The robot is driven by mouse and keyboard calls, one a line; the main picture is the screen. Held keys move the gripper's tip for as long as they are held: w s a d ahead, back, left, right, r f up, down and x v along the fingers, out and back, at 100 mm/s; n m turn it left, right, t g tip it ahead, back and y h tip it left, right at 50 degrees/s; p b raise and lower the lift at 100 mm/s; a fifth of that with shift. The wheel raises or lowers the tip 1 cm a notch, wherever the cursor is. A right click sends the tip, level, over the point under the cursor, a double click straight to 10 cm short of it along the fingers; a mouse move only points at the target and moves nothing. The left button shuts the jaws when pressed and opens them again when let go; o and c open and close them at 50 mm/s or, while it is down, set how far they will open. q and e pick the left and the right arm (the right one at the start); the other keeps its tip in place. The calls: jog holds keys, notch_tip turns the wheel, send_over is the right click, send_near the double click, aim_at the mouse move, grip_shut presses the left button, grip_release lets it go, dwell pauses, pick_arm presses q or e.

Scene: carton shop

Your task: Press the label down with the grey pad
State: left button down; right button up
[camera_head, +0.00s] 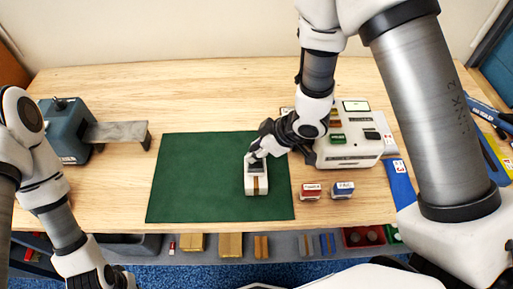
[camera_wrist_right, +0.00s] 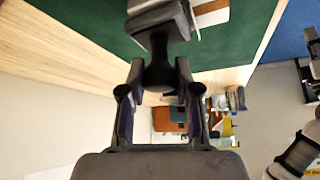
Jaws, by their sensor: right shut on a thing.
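A small white carton (camera_head: 256,184) with a brown stripe lies on the green mat (camera_head: 190,180). My right gripper (camera_head: 256,155) is over the carton's far end. It is shut on the dark grey pad (camera_head: 256,165), gripping its narrow handle. In the right wrist view the pad (camera_wrist_right: 157,28) is beyond the fingertips, beside the carton's white and brown surface (camera_wrist_right: 207,10). I cannot tell whether the pad touches the carton. I cannot make out the label; the pad and gripper hide part of the carton's top. My left arm is at the lower left, with its fingers not clear.
A white machine (camera_head: 348,150) stands right of the mat. A red-fronted block (camera_head: 311,191) and a blue-fronted block (camera_head: 342,190) sit before it. A teal device (camera_head: 64,130) with a grey arm stands at left. Bins line the table's front edge. The mat's left side is clear.

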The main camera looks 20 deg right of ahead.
jog(key=shift+s, duration=0.2)
jog(key=shift+s+a, duration=0.2)
jog(key=shift+s, duration=0.35)
jog(key=shift+s, duration=0.1)
jog(key=shift+s+a, duration=0.25)
jog(key=shift+s, duration=0.35)
notch_tip(320, 180, up, 7)
jog(key=p, duration=0.7)
dwell(0.5)
